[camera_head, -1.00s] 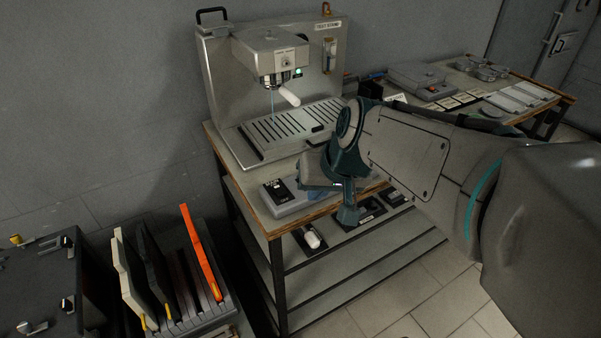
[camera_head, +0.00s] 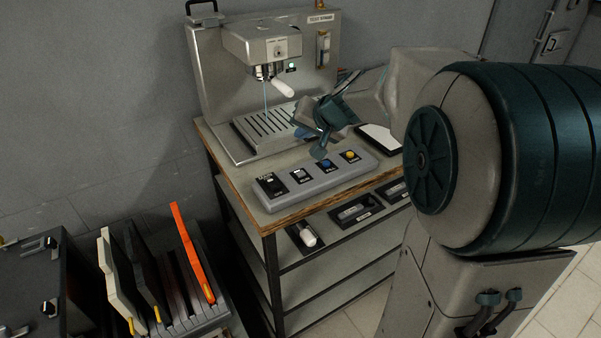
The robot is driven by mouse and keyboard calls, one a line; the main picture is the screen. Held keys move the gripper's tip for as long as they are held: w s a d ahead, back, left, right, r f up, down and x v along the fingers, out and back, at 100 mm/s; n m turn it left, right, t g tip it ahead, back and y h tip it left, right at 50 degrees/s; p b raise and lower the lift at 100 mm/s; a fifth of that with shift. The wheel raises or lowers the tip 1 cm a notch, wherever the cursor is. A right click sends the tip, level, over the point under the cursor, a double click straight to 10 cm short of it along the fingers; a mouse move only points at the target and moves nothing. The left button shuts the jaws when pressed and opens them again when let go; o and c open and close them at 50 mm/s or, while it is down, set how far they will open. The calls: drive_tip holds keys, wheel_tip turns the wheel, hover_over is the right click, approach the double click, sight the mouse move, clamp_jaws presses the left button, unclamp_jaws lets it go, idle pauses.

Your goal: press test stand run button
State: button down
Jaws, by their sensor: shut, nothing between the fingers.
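The test stand (camera_head: 215,75) is a steel, espresso-machine-like unit on a bench, with a slotted tray (camera_head: 262,128) and a white-handled part (camera_head: 283,88) under its head. A grey control box (camera_head: 318,180) lies on the bench in front of it. From left to right it carries a black switch (camera_head: 271,185), a white switch (camera_head: 299,174), a blue button (camera_head: 326,164) and a yellow button (camera_head: 350,155). Their labels are too small to read, so I cannot tell which one is run. My gripper (camera_head: 319,153) is shut and empty, above and behind the blue button; contact cannot be told.
A rack with upright cream, dark and orange (camera_head: 192,250) pieces stands at lower left beside a dark cabinet (camera_head: 35,285). Lower bench shelves hold a white-ended item (camera_head: 307,235) and dark trays (camera_head: 355,210). My arm fills the right and hides the bench behind.

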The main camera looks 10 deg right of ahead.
drive_tip(key=b, duration=0.5)
hover_over(301, 174)
drive_tip(key=f, duration=0.7)
drive_tip(key=shift+s+d+f, duration=0.1)
drive_tip(key=shift+s+d, duration=0.15)
drive_tip(key=shift+s, duration=0.05)
drive_tip(key=shift+f+b, duration=0.75)
drive_tip(key=shift+b, duration=0.2)
idle(0.4)
drive_tip(key=shift+f+b, duration=0.45)
drive_tip(key=shift+b, duration=0.2)
drive_tip(key=shift+f+b, duration=0.45)
drive_tip(key=shift+b, duration=0.15)
idle(0.5)
drive_tip(key=shift+r, duration=0.1)
drive_tip(key=shift+r+p, duration=0.6)
drive_tip(key=shift+r, duration=0.2)
